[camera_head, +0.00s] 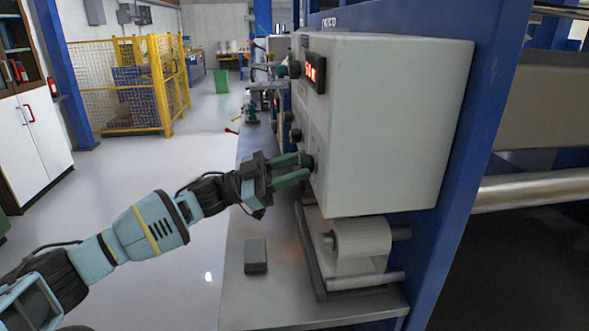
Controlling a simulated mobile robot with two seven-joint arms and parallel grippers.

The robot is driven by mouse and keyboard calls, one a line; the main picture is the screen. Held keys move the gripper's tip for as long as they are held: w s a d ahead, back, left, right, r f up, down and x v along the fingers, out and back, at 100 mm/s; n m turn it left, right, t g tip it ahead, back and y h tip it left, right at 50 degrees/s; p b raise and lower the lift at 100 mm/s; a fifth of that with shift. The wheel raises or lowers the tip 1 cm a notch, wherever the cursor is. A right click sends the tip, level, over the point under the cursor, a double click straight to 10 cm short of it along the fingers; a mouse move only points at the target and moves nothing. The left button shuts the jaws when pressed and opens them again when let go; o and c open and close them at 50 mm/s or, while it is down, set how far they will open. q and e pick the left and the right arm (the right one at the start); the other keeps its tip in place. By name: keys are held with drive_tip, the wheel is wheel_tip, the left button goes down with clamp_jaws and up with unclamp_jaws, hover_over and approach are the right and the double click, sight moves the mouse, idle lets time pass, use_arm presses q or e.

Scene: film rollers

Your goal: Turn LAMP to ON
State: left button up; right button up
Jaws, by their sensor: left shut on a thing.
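A light grey control box (395,125) is mounted on a blue frame, with a red lit display (315,73) near the top of its front panel. Several dark knobs show on that panel, one at the upper edge (295,69) and another lower down (295,135). My left gripper (306,170), with green fingers, reaches the lower near part of the panel and is shut on a dark knob (309,162) there. The fingers partly cover this knob. The panel is seen at a steep angle, so no LAMP or ON lettering can be read. My right gripper is not in view.
A white roll (360,240) sits on a holder below the box. A small grey block (256,255) lies on the grey bench (235,305). A yellow cage (130,85), a green bin (221,81) and a white cabinet (35,140) stand farther back. The floor to the left is clear.

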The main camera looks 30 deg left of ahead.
use_arm(q)
drive_tip(key=m+g, duration=0.1)
drive_tip(key=m, duration=0.3)
drive_tip(key=m+g, duration=0.2)
drive_tip(key=m, duration=0.2)
drive_tip(key=m+g+b, duration=0.1)
drive_tip(key=m+g, duration=0.1)
drive_tip(key=m, duration=0.2)
drive_tip(key=shift+w+a+r+y, duration=0.15)
drive_tip(key=shift+w+r+y, duration=0.05)
drive_tip(key=shift+y, duration=0.1)
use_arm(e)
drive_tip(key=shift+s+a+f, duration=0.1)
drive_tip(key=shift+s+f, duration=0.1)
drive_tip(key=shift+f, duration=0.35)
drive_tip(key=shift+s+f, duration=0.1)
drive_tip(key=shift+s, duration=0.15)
use_arm(q)
drive_tip(key=o, duration=1)
drive_tip(key=shift+c, duration=0.2)
drive_tip(key=shift+a, duration=0.1)
